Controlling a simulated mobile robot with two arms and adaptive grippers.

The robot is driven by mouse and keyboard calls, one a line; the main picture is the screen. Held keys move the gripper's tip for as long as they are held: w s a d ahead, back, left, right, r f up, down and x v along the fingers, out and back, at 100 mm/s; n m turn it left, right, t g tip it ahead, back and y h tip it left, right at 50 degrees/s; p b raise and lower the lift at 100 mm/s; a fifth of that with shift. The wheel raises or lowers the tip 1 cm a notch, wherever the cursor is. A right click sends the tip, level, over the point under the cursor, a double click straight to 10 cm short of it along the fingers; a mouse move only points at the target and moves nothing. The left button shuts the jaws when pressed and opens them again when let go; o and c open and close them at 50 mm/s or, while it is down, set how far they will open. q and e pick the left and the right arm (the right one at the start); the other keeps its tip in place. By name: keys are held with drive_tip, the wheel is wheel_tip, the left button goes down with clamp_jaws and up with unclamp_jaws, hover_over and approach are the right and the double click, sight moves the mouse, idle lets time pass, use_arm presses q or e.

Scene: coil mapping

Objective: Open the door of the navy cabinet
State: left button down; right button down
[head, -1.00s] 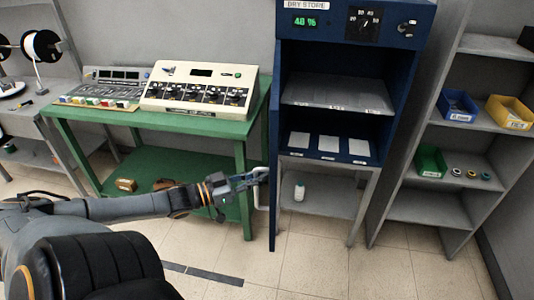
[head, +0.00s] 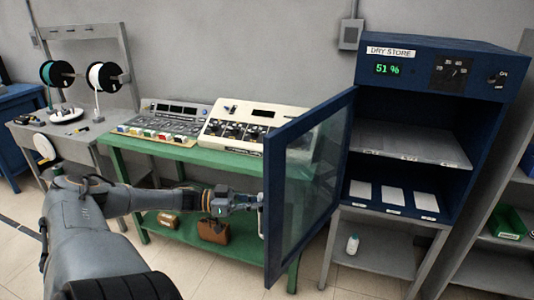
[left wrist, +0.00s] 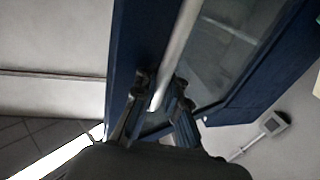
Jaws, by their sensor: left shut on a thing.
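The navy cabinet (head: 432,48), labelled DRY STORE, stands at the right in the head view. Its glass-paned door (head: 310,175) is swung out to the left, and the shelves inside are exposed. My left gripper (head: 258,202) reaches from the left to the door's outer edge and is shut on the door handle. In the left wrist view the pale bar handle (left wrist: 175,52) runs between the fingers of the left gripper (left wrist: 162,90), with the navy door frame beside it. My right gripper is not in view.
A green table (head: 180,151) with control panels stands behind the arm and door. A grey stand (head: 345,262) under the cabinet holds a white bottle (head: 352,244). A grey shelf unit (head: 490,270) is at the far right. Tiled floor is open in front.

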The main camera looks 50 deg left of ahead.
use_arm(q)
drive_tip(key=shift+s+a+f, duration=0.2)
drive_tip(key=shift+a+f, duration=0.05)
drive_tip(key=shift+f, duration=0.05)
drive_tip(key=c, duration=1.4)
unclamp_jaws()
drive_tip(key=shift+s+r, duration=0.1)
drive_tip(key=shift+s, duration=0.1)
drive_tip(key=shift+a+r, duration=0.1)
drive_tip(key=shift+r, duration=0.05)
drive_tip(key=shift+w, duration=0.1)
drive_tip(key=v, duration=1.2)
